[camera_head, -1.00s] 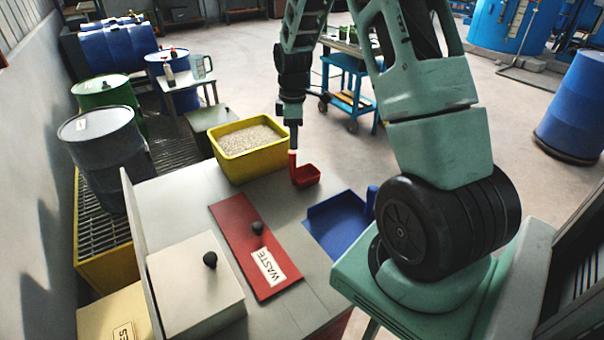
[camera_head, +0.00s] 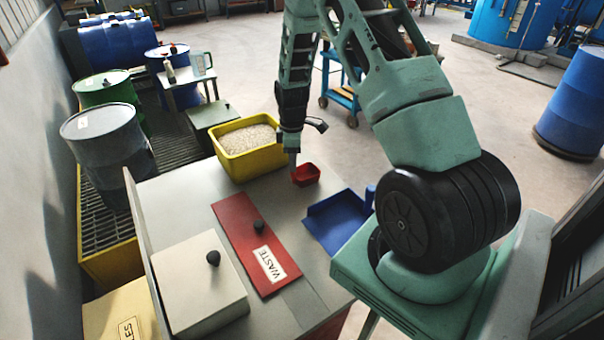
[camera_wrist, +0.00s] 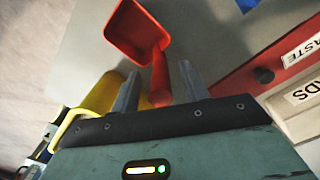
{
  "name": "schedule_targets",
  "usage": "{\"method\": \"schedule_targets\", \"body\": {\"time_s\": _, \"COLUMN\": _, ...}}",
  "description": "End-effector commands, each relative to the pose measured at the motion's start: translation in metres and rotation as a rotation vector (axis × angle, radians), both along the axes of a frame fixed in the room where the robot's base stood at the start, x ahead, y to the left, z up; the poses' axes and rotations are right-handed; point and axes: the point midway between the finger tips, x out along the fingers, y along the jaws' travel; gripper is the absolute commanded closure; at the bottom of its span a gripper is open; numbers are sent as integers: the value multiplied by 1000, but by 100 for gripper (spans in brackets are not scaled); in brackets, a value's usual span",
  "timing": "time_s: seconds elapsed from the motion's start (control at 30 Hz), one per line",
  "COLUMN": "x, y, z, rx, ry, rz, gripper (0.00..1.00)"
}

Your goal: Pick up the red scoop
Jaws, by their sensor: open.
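The red scoop (camera_head: 306,174) stands on the grey bench top beside the yellow tub in the head view. Its bowl faces up, and its upright handle is hidden behind my gripper there. In the wrist view the scoop's bowl (camera_wrist: 130,30) is at the upper left and its red handle (camera_wrist: 160,78) points toward me. My gripper (camera_wrist: 160,84) is open, with one finger on each side of the handle and a visible gap to each. In the head view my gripper (camera_head: 292,160) is pointing down right at the scoop.
The yellow tub (camera_head: 249,164) of pale granules stands close to the left of my gripper. A red lid marked WASTE (camera_head: 245,232) and a pale lid (camera_head: 195,287), both with black knobs, are nearer.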

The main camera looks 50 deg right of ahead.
Motion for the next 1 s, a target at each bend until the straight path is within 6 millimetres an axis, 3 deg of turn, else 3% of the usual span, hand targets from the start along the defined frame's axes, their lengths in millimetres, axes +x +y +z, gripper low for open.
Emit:
{"method": "schedule_targets", "body": {"time_s": 0.03, "x": 0, "y": 0, "z": 0, "rx": 0, "ry": 0, "rz": 0, "gripper": 55}}
{"method": "schedule_targets", "body": {"time_s": 0.2, "x": 0, "y": 0, "z": 0, "rx": 0, "ry": 0, "rz": 0, "gripper": 100}}
{"method": "schedule_targets", "body": {"time_s": 0.57, "x": 1, "y": 0, "z": 5, "rx": -1, "ry": -2, "rz": -1, "gripper": 100}}
{"method": "schedule_targets", "body": {"time_s": 1.0, "x": 1, "y": 0, "z": 80, "rx": -2, "ry": -4, "rz": 0, "gripper": 100}}
